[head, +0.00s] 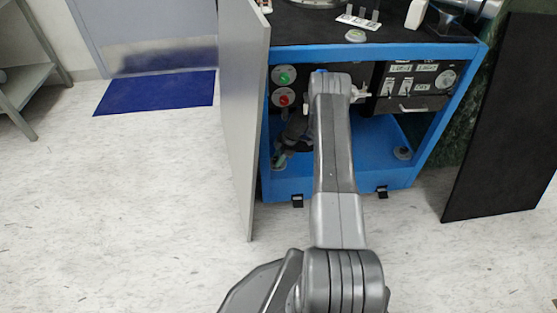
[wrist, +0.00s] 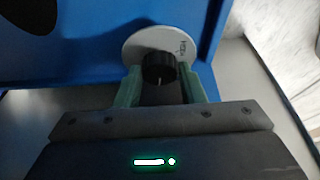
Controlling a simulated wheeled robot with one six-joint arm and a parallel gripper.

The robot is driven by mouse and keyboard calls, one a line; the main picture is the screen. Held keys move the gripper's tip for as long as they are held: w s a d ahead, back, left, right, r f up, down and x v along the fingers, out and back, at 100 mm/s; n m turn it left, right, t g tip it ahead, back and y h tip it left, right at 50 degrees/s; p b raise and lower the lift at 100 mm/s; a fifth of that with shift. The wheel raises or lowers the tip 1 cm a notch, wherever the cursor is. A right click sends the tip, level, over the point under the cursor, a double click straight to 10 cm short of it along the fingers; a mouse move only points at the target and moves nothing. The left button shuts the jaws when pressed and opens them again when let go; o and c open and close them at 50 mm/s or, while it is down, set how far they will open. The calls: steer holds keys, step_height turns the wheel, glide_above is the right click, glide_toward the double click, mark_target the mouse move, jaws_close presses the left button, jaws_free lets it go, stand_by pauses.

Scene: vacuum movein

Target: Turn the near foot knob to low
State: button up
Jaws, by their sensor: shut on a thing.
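The near foot knob (wrist: 158,66) is black with a white pointer line and sits on a pale round dial (wrist: 143,46) in the wrist view. The pointer line faces the bottom of that picture. In the head view my gripper (head: 281,159) is low at the left front of the blue cabinet (head: 340,184), and my arm and gripper hide most of the knob.
A grey door panel (head: 244,110) stands open close left of my arm. A black panel (head: 502,130) stands at the right. Another round foot dial (head: 402,153) is on the cabinet's right floor. Green (head: 285,77) and red (head: 284,97) knobs sit above.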

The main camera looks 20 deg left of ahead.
steer(key=shift+n, duration=0.5)
steer(key=o, duration=1)
